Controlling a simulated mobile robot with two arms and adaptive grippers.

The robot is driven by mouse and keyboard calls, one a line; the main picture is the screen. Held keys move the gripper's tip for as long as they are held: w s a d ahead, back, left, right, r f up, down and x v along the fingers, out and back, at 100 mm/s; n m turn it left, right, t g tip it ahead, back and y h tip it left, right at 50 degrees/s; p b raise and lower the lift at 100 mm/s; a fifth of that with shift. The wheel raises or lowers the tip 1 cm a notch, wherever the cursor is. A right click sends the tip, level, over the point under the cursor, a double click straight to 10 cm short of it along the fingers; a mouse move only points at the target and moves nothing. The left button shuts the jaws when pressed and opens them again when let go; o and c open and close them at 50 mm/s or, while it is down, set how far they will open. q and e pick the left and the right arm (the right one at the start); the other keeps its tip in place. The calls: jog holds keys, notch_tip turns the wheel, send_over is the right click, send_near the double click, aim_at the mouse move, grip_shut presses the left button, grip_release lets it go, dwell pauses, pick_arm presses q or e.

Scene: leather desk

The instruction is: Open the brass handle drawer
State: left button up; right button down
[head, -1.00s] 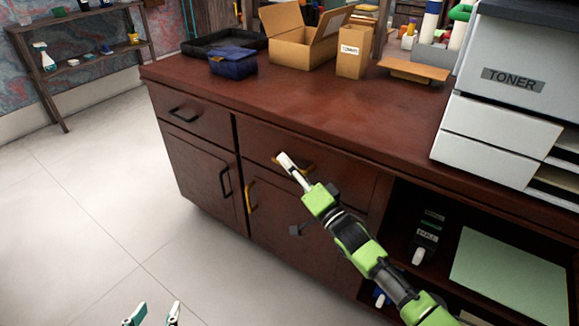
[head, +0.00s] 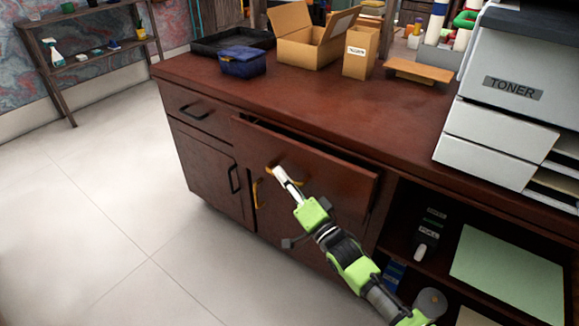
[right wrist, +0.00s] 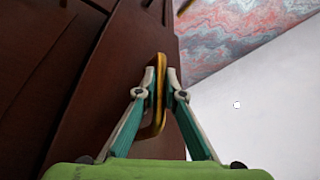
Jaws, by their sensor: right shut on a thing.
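The brass handle drawer (head: 335,172) is in the middle of the dark red-brown cabinet in the head view. Its front stands out from the cabinet, and a dark gap shows along its top edge. My right gripper (head: 275,173) is at the drawer's brass handle. In the right wrist view the right gripper (right wrist: 165,80) has a finger on each side of the brass handle (right wrist: 157,95) and is shut on it. The handle is mostly hidden by the gripper in the head view. My left gripper is not in view now.
A black-handled drawer (head: 196,110) to the left is shut. Below the open drawer is a door with a brass handle (head: 257,193). A blue box (head: 242,62), a cardboard box (head: 308,45) and a toner printer (head: 510,95) stand on top. The floor at left is clear.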

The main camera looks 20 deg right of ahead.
pick_arm(q)
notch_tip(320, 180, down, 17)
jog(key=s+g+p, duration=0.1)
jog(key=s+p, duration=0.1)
jog(key=p, duration=0.5)
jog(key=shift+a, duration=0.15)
pick_arm(e)
jog(key=s+a, duration=1.6)
jog(key=a, duration=0.4)
jog(key=shift+a, duration=0.25)
jog(key=shift+f, duration=0.1)
jog(key=c, duration=2.1)
grip_release()
jog(key=shift+c, duration=0.2)
jog(key=v, duration=1.2)
